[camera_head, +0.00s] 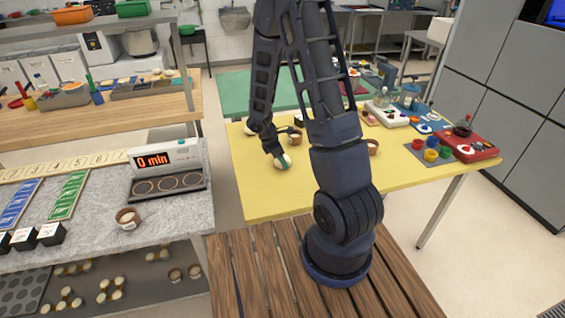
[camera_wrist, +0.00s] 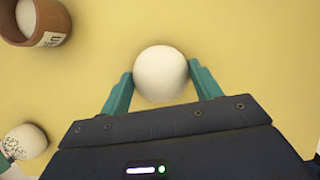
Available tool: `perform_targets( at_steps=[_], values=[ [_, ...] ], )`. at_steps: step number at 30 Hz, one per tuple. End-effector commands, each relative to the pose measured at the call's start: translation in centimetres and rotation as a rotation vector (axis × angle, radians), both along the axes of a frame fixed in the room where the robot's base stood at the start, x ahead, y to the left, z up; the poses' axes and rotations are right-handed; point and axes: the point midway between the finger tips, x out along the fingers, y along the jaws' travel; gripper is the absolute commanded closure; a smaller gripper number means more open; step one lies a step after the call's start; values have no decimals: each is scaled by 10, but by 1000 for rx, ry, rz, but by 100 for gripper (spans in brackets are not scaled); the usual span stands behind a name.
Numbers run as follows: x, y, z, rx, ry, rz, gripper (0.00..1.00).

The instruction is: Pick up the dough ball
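A pale, round dough ball (camera_wrist: 160,74) lies in the middle of the wrist view, between the two teal fingers of my gripper (camera_wrist: 161,78). The fingertips are right at its left and right sides; I cannot tell whether they press on it. In the head view the dough ball (camera_head: 286,160) is at the left part of the yellow table (camera_head: 262,195), with my gripper (camera_head: 281,160) over it and hiding part of it. It looks to be at or close to the table top.
A brown cup with pale contents (camera_wrist: 33,20) and another pale round item (camera_wrist: 25,142) are close by on the left of the wrist view. The table's front left is clear.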

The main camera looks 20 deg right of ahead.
Motion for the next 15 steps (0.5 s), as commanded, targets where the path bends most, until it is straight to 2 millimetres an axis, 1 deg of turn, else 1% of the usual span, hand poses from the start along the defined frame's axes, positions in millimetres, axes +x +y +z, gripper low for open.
perform_targets(
  at_steps=[1,3,4,15],
  values=[
    [0,0,0,0,0,0,47],
    [0,0,0,0,0,0,61],
    [0,0,0,0,0,0,64],
    [0,0,2,0,0,0,64]
  ],
)
